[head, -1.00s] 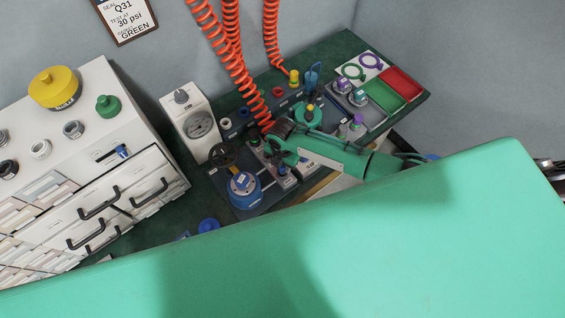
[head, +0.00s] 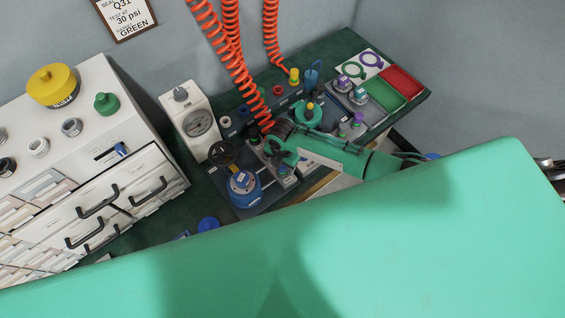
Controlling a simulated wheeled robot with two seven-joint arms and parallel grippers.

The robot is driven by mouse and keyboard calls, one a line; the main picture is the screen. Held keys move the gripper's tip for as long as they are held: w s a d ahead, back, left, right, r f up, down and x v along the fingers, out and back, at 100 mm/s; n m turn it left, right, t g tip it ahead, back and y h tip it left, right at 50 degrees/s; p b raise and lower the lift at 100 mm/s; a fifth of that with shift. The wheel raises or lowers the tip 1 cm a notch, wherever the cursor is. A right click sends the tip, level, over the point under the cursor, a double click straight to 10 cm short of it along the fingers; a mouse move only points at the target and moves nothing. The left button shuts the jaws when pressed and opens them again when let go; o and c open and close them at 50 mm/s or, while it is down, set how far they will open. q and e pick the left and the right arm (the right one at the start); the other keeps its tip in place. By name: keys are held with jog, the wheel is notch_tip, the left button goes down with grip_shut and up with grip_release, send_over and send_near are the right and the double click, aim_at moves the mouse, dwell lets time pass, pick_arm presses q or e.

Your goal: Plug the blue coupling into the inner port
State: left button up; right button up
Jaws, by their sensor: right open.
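My right gripper (head: 277,154) reaches in from the right over the dark test fixture (head: 250,205), with its jaws open. An orange coiled hose (head: 243,75) runs down to the fixture beside the gripper. The hose's lower end is partly hidden by the gripper, so I cannot make out a blue coupling there. The inner port is not clearly visible; the gripper covers part of the fixture. A blue round vessel (head: 243,190) with a black knob (head: 222,153) behind it stands left of the gripper. My left gripper is not in view.
A white gauge box (head: 190,115) stands left of the fixture. Another hose ends at a yellow coupling (head: 294,76) behind. Green (head: 385,97) and red (head: 402,82) trays lie at the right. A white drawer cabinet (head: 115,190) fills the left. My large green body part covers the foreground.

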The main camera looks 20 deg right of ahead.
notch_tip(320, 180, up, 14)
jog(key=b, duration=0.1)
jog(key=shift+b, duration=0.35)
jog(key=shift+f, duration=0.15)
dwell(0.4)
